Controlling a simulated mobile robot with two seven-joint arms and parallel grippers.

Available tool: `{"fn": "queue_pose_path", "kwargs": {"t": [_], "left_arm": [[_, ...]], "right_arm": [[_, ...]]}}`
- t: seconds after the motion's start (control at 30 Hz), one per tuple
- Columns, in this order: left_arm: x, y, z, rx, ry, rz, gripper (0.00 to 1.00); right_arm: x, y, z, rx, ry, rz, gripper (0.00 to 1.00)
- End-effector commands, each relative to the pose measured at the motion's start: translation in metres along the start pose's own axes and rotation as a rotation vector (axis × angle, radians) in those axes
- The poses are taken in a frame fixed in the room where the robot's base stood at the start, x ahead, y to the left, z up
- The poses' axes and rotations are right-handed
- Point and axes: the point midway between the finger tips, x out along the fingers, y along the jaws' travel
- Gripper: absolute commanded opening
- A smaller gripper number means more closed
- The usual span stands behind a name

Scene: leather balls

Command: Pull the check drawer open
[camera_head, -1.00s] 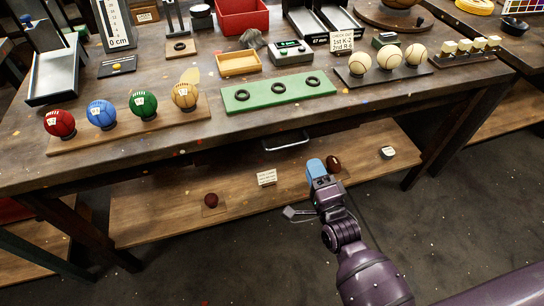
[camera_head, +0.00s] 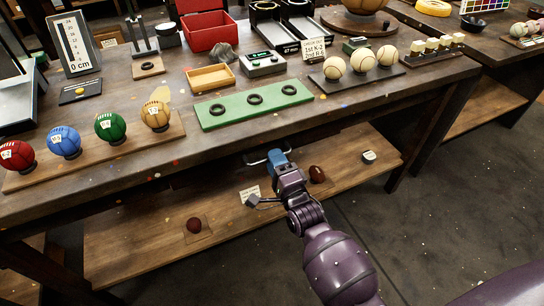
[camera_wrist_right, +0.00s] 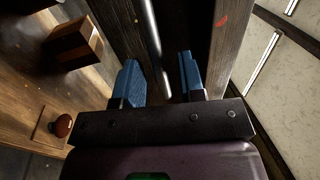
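The drawer's metal handle (camera_head: 255,161) sits below the front edge of the workbench, under the green tray. The drawer front is in deep shadow, and I see no clear gap showing it pulled out. My right gripper (camera_head: 277,156) has its blue fingertips at the right part of the handle and partly hides it. In the right wrist view the blue fingers (camera_wrist_right: 158,78) are apart. A bright metal bar (camera_wrist_right: 153,35), which looks like the handle, runs down toward the gap between them. I cannot tell whether they touch it. My left gripper is out of view.
The workbench (camera_head: 170,170) carries a green tray (camera_head: 229,110) with black rings, colored balls and pale balls. Open floor lies in front.

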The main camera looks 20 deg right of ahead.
Motion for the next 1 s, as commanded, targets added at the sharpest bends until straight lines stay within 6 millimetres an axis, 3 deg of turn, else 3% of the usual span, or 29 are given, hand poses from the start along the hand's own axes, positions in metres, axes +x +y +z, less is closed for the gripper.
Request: {"fn": "queue_pose_path", "kwargs": {"t": [0.2, 0.5, 0.53, 0.77, 1.0], "left_arm": [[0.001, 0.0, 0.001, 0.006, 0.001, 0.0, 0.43], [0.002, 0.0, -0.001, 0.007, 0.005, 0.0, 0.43], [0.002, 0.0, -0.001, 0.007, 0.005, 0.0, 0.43], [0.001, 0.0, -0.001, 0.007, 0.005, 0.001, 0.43], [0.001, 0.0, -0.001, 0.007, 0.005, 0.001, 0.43]], "right_arm": [[0.014, 0.001, 0.0, -0.001, 0.001, 0.002, 0.37], [0.016, 0.0, 0.0, -0.001, 0.0, 0.001, 0.37], [0.016, 0.0, 0.0, -0.001, 0.0, 0.001, 0.35], [0.016, 0.0, 0.0, -0.001, 0.0, 0.001, 0.0], [0.016, 0.0, 0.0, -0.001, 0.0, 0.001, 0.0]]}}
